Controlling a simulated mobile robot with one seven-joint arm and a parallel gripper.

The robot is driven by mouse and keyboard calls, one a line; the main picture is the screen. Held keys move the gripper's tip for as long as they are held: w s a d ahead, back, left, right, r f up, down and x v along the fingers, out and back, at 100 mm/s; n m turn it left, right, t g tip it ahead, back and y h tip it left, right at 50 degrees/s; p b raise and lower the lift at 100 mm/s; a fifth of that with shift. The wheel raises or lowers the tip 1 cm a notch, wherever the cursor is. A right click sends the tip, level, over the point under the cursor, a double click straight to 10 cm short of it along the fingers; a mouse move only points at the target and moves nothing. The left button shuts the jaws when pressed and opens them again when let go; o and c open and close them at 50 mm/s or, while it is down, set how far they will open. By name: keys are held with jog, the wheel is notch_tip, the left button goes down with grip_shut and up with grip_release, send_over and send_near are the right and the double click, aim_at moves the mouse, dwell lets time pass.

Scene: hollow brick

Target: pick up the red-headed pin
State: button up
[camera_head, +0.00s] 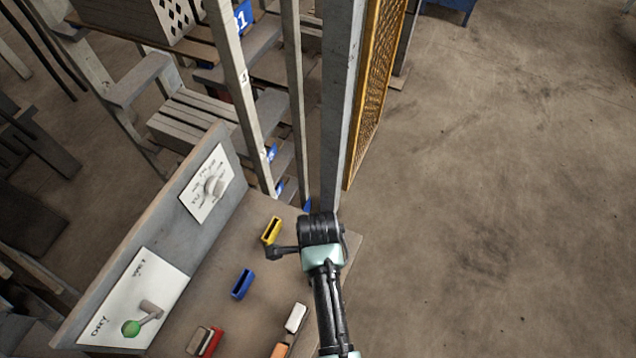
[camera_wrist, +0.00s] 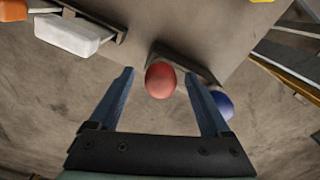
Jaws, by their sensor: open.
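The red-headed pin's round red head (camera_wrist: 160,80) shows in the wrist view, close to the edge of a table, in front of a dark narrow piece. My gripper (camera_wrist: 159,73) is open, with one blue finger on each side of the red head. A gap shows between the head and each finger, and nothing is held. The pin's shaft is hidden behind its head. In the head view my arm covers this spot; the red head and fingertips cannot be made out there.
A blue ball (camera_wrist: 223,106) sits just right of the right finger. A white block (camera_wrist: 72,36) and an orange piece (camera_wrist: 12,10) are at upper left. On the bench (camera_head: 215,268) are yellow (camera_head: 271,231), blue (camera_head: 242,284) and red (camera_head: 211,342) pieces. A grey post (camera_head: 341,100) rises beyond my wrist.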

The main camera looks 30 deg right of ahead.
grip_shut()
dwell(0.4)
jog(key=shift+r, duration=0.15)
